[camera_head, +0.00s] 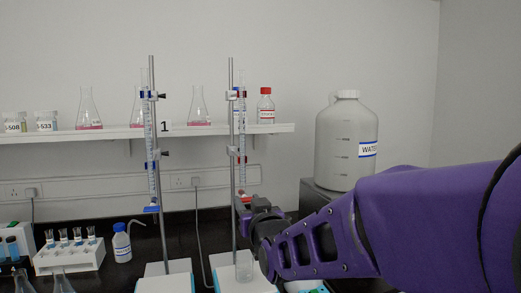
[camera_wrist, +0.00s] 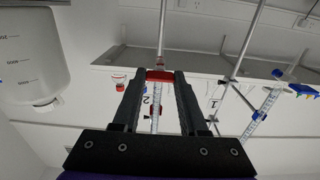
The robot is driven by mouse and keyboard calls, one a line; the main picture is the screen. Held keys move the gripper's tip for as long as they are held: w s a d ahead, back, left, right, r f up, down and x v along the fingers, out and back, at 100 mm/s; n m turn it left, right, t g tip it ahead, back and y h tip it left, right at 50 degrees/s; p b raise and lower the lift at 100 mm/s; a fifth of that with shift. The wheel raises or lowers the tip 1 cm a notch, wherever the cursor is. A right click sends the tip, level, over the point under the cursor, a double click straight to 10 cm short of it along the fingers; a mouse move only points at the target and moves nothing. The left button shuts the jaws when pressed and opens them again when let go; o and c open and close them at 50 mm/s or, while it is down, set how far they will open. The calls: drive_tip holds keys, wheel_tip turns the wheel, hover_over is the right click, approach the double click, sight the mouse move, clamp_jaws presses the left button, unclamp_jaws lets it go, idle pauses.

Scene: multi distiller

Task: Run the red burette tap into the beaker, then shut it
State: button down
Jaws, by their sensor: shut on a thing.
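The red burette tap (camera_head: 243,199) is at the lower end of the right-hand burette (camera_head: 241,150), which is clamped upright on its stand. My gripper (camera_head: 254,208) reaches in from the right at tap height and is shut on the tap. In the wrist view the red tap (camera_wrist: 159,75) sits between the fingertips of my gripper (camera_wrist: 158,78). The clear beaker (camera_head: 244,269) stands below on the white stand base (camera_head: 228,283). My gripper partly hides the tap and the burette tip. I cannot tell the tap's angle or the liquid level in the beaker.
A second burette with a blue tap (camera_head: 152,208) stands to the left. A big water container (camera_head: 345,140) is behind my arm at right. A wash bottle (camera_head: 121,243) and a white tube rack (camera_head: 70,258) are at left. A shelf (camera_head: 60,136) with flasks runs behind.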

drive_tip(key=shift+r, duration=0.25)
drive_tip(key=shift+c, duration=2.2)
unclamp_jaws()
drive_tip(key=shift+o, duration=0.4)
drive_tip(key=shift+f, duration=0.1)
